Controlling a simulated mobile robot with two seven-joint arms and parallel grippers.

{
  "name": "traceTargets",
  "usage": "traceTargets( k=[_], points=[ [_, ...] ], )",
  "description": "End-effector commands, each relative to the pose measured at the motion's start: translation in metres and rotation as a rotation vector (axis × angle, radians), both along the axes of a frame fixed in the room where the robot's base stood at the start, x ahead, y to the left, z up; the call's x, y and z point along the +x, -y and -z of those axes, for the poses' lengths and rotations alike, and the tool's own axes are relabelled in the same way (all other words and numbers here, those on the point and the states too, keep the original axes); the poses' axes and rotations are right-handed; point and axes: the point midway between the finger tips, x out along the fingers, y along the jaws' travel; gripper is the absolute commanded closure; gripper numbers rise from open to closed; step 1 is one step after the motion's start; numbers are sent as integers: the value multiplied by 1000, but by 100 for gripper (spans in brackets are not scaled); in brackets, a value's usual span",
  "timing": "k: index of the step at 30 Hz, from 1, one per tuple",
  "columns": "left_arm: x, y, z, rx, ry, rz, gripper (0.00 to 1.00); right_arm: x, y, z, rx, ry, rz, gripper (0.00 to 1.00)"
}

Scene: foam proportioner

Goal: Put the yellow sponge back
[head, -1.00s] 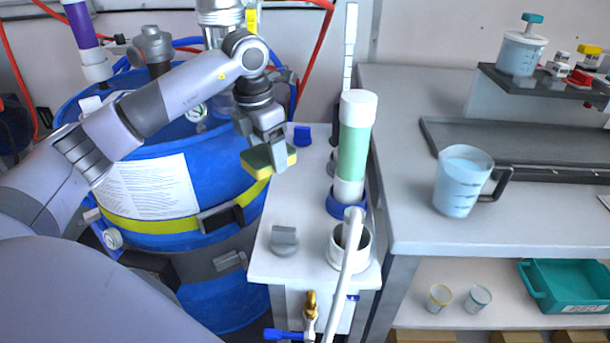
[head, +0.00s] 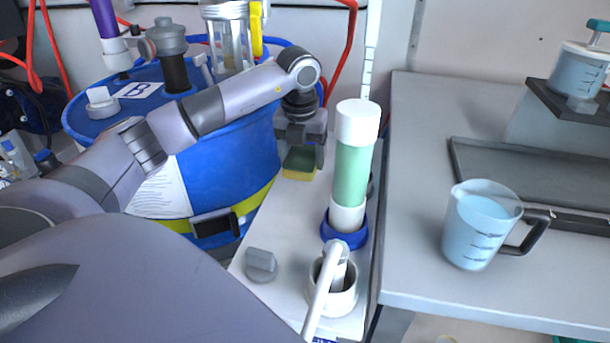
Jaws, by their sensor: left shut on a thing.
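The yellow sponge (head: 299,172) has a dark green top layer and a yellow lower layer. My left gripper (head: 301,157) points down and is shut on it, over the far part of the narrow white stand top (head: 287,218). I cannot tell whether the sponge touches the surface. The green and white cylinder (head: 353,170) stands in a blue ring just to the right and nearer. My right gripper is not in view.
A grey knob (head: 261,265) and a white cup with a hose (head: 336,287) are at the stand's near end. A blue drum (head: 215,150) is at left. A jug of blue liquid (head: 480,224) stands on the grey bench (head: 425,160) at right.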

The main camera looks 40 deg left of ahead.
Motion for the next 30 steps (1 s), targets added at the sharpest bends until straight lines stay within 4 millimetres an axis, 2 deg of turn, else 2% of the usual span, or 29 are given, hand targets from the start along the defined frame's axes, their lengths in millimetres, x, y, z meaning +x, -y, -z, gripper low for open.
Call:
traceTargets(
  k=[6, 12, 23, 24, 26, 27, 30],
  points=[
    [0, 0, 19, -1, 0, 1, 53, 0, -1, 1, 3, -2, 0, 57],
    [0, 0, 46, 1, -1, 2, 53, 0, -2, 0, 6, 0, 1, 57],
    [0, 0, 52, 0, 1, 2, 53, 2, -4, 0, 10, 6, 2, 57],
    [0, 0, 52, 0, 1, 2, 26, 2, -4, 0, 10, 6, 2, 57],
    [0, 0, 51, 0, 1, 2, 6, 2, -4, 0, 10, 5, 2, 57],
    [0, 0, 51, 0, 1, 2, 3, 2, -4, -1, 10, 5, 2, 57],
    [0, 0, 51, 0, 1, 2, 3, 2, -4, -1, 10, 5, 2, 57]
  ],
)
